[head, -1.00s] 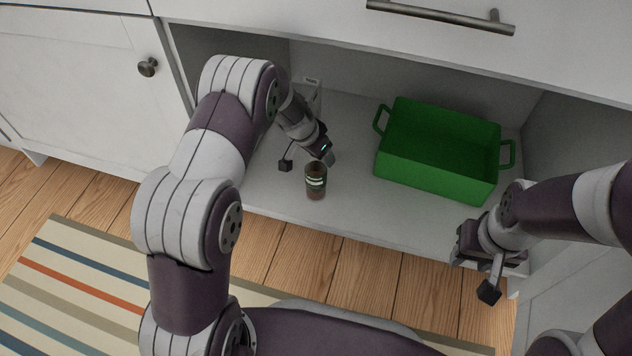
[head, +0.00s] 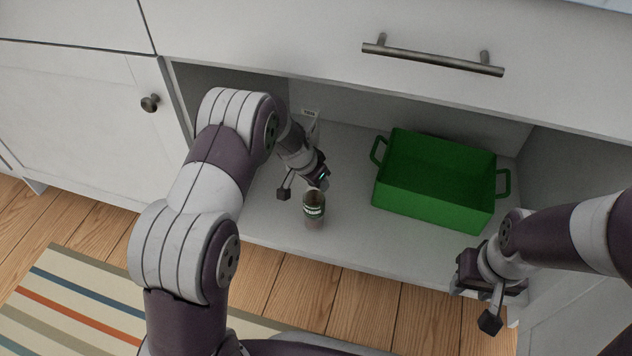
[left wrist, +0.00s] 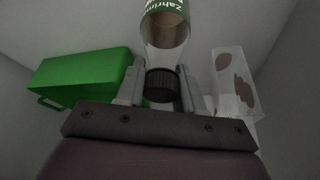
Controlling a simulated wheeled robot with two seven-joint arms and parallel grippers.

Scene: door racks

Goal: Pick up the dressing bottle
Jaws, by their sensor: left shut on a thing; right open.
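The dressing bottle (head: 313,211) is brownish with a green and white label and stands near the front of the cabinet's bottom shelf. In the left wrist view its dark cap (left wrist: 161,86) sits between the two fingers, with the clear neck and green label beyond. My left gripper (head: 318,184) is shut on the bottle at the cap end; the arm partly hides it in the head view. My right gripper (head: 484,270) is open and empty at the right front of the cabinet. Whether the bottle still touches the shelf is unclear.
A green bin (head: 437,182) with side handles stands on the shelf to the right of the bottle. A white carton (left wrist: 235,82) stands behind my left gripper. The cabinet walls and the drawer front (head: 330,50) above bound the space. The shelf between bottle and bin is clear.

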